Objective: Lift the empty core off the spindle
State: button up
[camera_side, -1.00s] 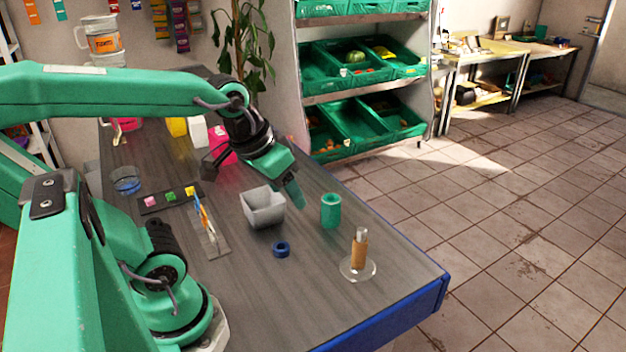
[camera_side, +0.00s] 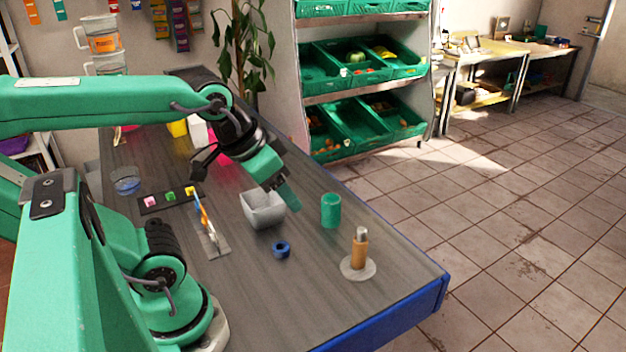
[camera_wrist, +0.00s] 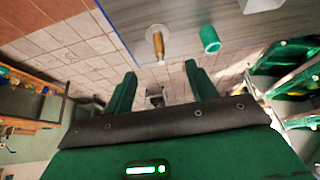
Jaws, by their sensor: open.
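The brown core (camera_side: 359,254) stands upright around the spindle (camera_side: 361,233), whose grey metal tip sticks out above it. The spindle's round pale base (camera_side: 345,270) rests on the table near its front right corner. In the wrist view the core (camera_wrist: 158,44) shows beyond the fingertips, between them and slightly up. My gripper (camera_side: 288,198) is in the air behind the grey bin, well back and left of the core. In the wrist view my gripper (camera_wrist: 160,74) has its two green fingers apart with nothing between them.
A green cylinder (camera_side: 331,211) stands between my gripper and the spindle. A grey bin (camera_side: 264,212) and a blue ring (camera_side: 281,250) are to the left. A strip with small coloured blocks (camera_side: 170,197) lies farther left. The table (camera_side: 320,310) is bare around the spindle.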

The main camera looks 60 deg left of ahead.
jog(key=shift+c, duration=0.5)
jog(key=m+g, duration=0.4)
jog(key=g, duration=0.1)
send_over(360, 242)
jog(key=f, duration=1.1)
jog(key=shift+a, duration=0.25)
jog(key=shift+w+f+m+g, duration=0.3)
jog(key=shift+w+f, duration=0.05)
jog(key=shift+f, duration=0.1)
jog(key=shift+a+f, duration=0.1)
jog(key=shift+f, duration=3.75)
grip_shut()
